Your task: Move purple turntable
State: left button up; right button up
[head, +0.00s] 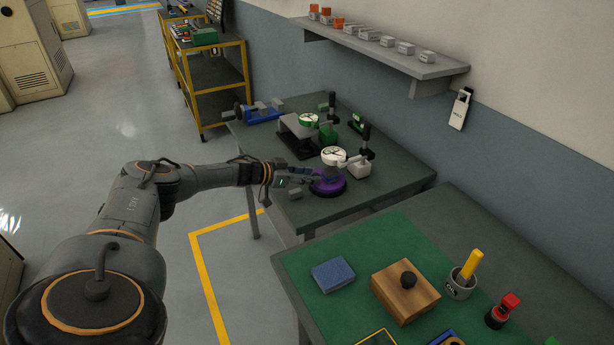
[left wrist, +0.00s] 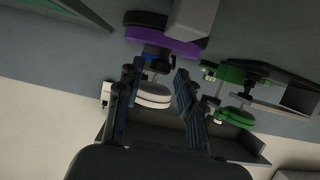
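The purple turntable (head: 327,188) is a round purple disc on a dark base, standing on the grey table (head: 390,188) near its front edge. It also shows at the top of the left wrist view (left wrist: 165,43). My left gripper (head: 308,175) reaches in from the left, at the turntable's near left side. In the left wrist view my left gripper (left wrist: 160,69) has its two fingers spread, with the turntable just beyond the tips. I cannot tell whether a finger touches it. A small blue part shows between the tips. My right gripper is not in view.
A white-faced dial gauge (head: 334,156) on a stand is close behind the turntable. A green-matted bench (head: 340,240) is in front.

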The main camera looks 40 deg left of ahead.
pick_arm(q)
jog(key=shift+s, duration=0.1)
jog(key=v, duration=1.1)
jog(key=shift+s+a+r, duration=0.15)
jog(key=shift+s+a, duration=0.05)
jog(key=shift+s, duration=0.1)
dwell(0.3)
